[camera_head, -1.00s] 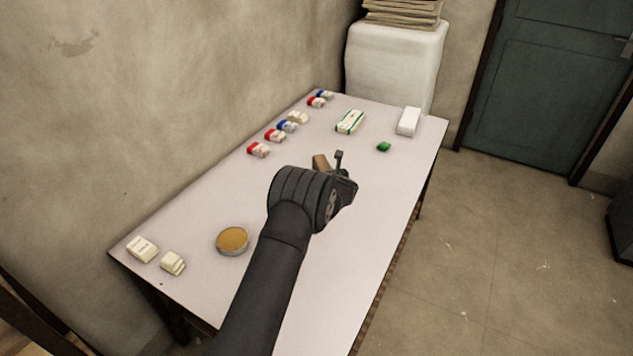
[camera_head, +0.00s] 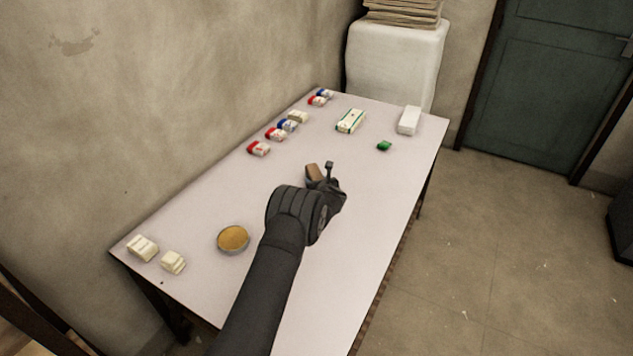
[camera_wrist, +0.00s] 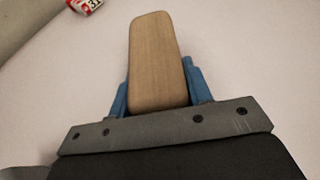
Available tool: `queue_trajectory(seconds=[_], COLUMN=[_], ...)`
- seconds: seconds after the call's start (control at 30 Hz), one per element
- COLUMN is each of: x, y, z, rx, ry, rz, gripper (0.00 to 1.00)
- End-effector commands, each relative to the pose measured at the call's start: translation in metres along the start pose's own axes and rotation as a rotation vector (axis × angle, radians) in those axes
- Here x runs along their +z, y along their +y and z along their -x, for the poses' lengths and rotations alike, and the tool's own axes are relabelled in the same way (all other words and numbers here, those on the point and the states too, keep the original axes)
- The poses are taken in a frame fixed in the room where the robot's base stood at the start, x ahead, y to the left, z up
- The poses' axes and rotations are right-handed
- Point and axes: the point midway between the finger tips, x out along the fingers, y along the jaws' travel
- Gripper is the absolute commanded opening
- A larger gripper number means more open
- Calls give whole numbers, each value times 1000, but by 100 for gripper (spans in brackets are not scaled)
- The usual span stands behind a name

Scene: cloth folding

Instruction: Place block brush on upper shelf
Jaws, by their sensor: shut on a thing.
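A wooden block (camera_wrist: 156,60), which I take to be the block brush, is held between the blue fingers of my gripper (camera_wrist: 157,95) in the wrist view. The fingers touch it on both sides. In the head view the same tan block (camera_head: 314,171) sticks out from my gripper (camera_head: 323,178), over the middle of the white table (camera_head: 215,185). Its underside is hidden, so I cannot tell whether it carries bristles or how high it is above the table. No shelf shows in these views.
Several small red, blue and white boxes (camera_head: 275,134) line the table's wall side. A green-striped box (camera_head: 350,121), a white box (camera_head: 409,120) and a green piece (camera_head: 384,146) lie at the far end. A round tin (camera_head: 233,239) and two cream boxes (camera_head: 143,248) lie nearer.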

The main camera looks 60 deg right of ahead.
Motion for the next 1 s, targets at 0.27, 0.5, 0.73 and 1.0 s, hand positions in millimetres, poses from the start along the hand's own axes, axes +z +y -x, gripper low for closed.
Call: queue_trajectory(seconds=[0.27, 0.5, 0.73, 1.0], x=[-1, 3, 3, 3], y=[0, 0, -1, -1], z=[0, 2, 26, 71], rx=[0, 0, -1, -2], ry=[0, 0, 0, 1], rz=[0, 0, -2, -1], gripper=[67, 67, 67, 67])
